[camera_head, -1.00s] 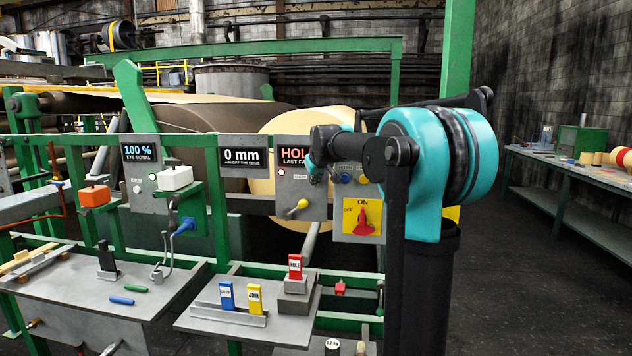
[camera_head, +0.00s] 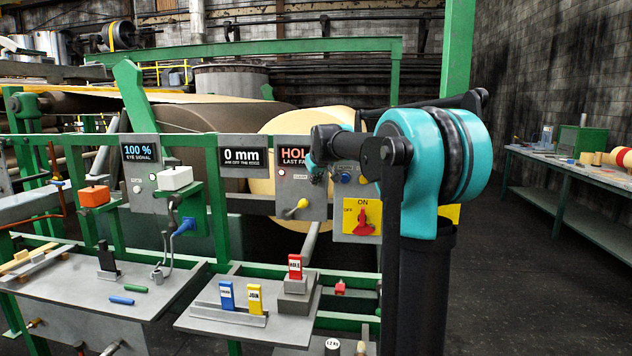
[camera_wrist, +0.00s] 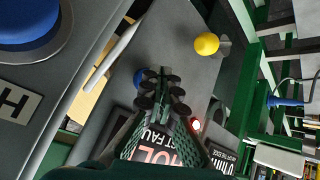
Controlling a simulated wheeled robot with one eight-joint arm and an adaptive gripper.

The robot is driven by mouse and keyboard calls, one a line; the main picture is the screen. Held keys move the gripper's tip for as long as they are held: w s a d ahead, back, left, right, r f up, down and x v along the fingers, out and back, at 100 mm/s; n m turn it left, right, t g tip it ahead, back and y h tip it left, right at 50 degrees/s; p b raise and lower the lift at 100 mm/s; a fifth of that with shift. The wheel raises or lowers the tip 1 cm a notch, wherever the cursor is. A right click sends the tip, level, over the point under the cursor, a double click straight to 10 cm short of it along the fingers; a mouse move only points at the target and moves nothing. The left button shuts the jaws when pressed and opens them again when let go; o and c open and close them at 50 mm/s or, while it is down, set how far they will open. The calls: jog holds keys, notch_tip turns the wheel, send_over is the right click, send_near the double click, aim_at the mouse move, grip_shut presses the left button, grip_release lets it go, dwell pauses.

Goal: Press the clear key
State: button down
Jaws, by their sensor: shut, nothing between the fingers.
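A grey fault panel (camera_head: 288,207) carries a sign reading HOL… LAST FA… (camera_head: 293,154), its right part covered by my arm. The sign shows upside down in the wrist view (camera_wrist: 158,150). My gripper (camera_wrist: 160,88) is shut and empty in front of this panel. In the head view it is a small dark shape (camera_head: 317,174) just below the sign, partly behind my arm. A lit red-white lamp (camera_wrist: 196,125) sits beside the fingers, with a blue button (camera_wrist: 139,78) on their other side. I cannot make out the clear key for certain; the fingers cover part of the panel. Contact cannot be told.
A yellow-knobbed lever (camera_head: 301,204) sticks out of the panel's lower part; its knob also shows in the wrist view (camera_wrist: 207,43). Below is a shelf (camera_head: 215,322) with labelled blocks.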

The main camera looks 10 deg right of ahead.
jog(key=shift+w+d, duration=0.15)
jog(key=shift+w, duration=0.25)
dwell(0.4)
dwell(0.4)
jog(key=shift+s+a, duration=0.25)
jog(key=shift+s, duration=0.6)
jog(key=shift+s, duration=0.1)
jog(key=s, duration=0.1)
jog(key=s+a, duration=0.1)
jog(key=s, duration=0.2)
jog(key=shift+s+a, duration=0.25)
jog(key=shift+a, duration=0.05)
dwell(0.3)
jog(key=s+d+f+m+g, duration=0.2)
jog(key=s+f, duration=1.5)
jog(key=s, duration=0.2)
jog(key=s+d+f+m+g, duration=0.1)
jog(key=s+d+f+g, duration=0.1)
jog(key=s+f, duration=1.5)
jog(key=s+g, duration=0.1)
jog(key=s, duration=0.2)
jog(key=shift+s+d+f+m, duration=0.25)
jog(key=shift+f+m, duration=0.15)
